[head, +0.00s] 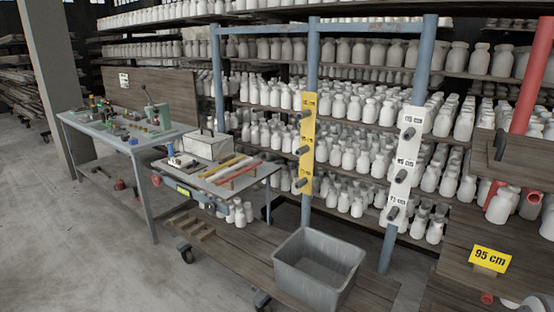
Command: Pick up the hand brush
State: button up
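I cannot clearly make out a hand brush. A small dark and pale item (181,162) lies at the left end of the low grey table (262,172), beside a pale box with a handle (207,146). It is too small to tell whether it is the brush. Small red and dark items (120,184) under the workbench are also too small to name. My gripper is not in view.
A workbench (150,142) with small tools stands at the left. An empty-looking grey bin (290,278) sits low in front. Blue posts (312,75) carry yellow and white height plates before shelves of white bottles. The concrete floor (70,250) at lower left is clear.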

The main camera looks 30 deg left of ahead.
aim_at(223, 158)
jog(key=z, duration=0.6)
jog(key=k, duration=0.1)
jog(key=u, duration=1.95)
